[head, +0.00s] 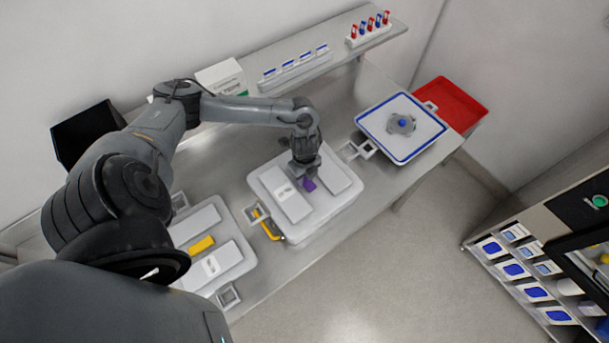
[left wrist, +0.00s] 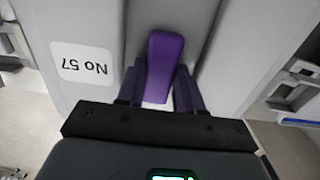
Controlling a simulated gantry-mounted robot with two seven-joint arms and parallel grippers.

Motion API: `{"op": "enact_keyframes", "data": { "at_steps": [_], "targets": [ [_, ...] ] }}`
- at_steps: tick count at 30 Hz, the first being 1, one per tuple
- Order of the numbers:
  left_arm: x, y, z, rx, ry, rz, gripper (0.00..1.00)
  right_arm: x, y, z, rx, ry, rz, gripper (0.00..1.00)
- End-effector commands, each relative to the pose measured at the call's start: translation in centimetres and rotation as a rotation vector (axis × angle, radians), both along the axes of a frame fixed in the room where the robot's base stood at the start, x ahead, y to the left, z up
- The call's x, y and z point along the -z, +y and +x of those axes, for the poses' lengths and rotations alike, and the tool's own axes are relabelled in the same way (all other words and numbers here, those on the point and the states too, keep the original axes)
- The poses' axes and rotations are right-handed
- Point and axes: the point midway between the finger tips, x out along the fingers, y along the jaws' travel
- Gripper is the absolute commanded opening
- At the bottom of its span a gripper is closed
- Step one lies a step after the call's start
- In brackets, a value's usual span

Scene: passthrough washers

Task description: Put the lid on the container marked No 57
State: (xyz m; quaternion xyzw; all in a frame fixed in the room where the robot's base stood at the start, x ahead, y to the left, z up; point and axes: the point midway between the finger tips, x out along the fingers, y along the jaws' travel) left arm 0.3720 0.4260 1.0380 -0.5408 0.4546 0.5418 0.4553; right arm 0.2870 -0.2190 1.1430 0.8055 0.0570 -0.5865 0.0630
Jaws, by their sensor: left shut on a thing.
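A pale grey lid (head: 340,179) with two raised panels and a purple handle (head: 308,185) is at the middle of the bench. The left wrist view shows its label, "No 57" (left wrist: 84,62), upside down. My left gripper (head: 304,172) is over the lid's middle. Its fingers (left wrist: 160,88) are shut on the purple handle (left wrist: 165,50). I cannot tell whether the lid rests on something or is slightly raised. An open white container (head: 431,128) with a blue rim stands to the right, a grey part with a blue centre inside. My right gripper is not in view.
A second lid (head: 193,222) with a yellow handle (head: 201,245) lies at the left. A yellow clasp (head: 270,231) shows beside the middle lid. A red tray (head: 462,105) is at the far right. A shelf (head: 330,60) with small racks runs along the back.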

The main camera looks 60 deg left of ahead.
Motion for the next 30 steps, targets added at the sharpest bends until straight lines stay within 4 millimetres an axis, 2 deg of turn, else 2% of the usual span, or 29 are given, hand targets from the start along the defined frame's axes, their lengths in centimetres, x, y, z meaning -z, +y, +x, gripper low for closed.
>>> {"op": "enact_keyframes", "data": {
  "at_steps": [28,29,30],
  "targets": [
    [0.52,0.01,0.09,0.0,-0.002,0.0,0.0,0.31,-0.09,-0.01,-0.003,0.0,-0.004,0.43],
    [0.52,0.01,0.09,0.0,-0.002,0.0,0.4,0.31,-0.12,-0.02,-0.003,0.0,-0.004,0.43],
    [0.52,0.01,0.08,0.0,-0.002,0.0,0.46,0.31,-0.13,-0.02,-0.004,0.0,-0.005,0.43]
  ]
}}
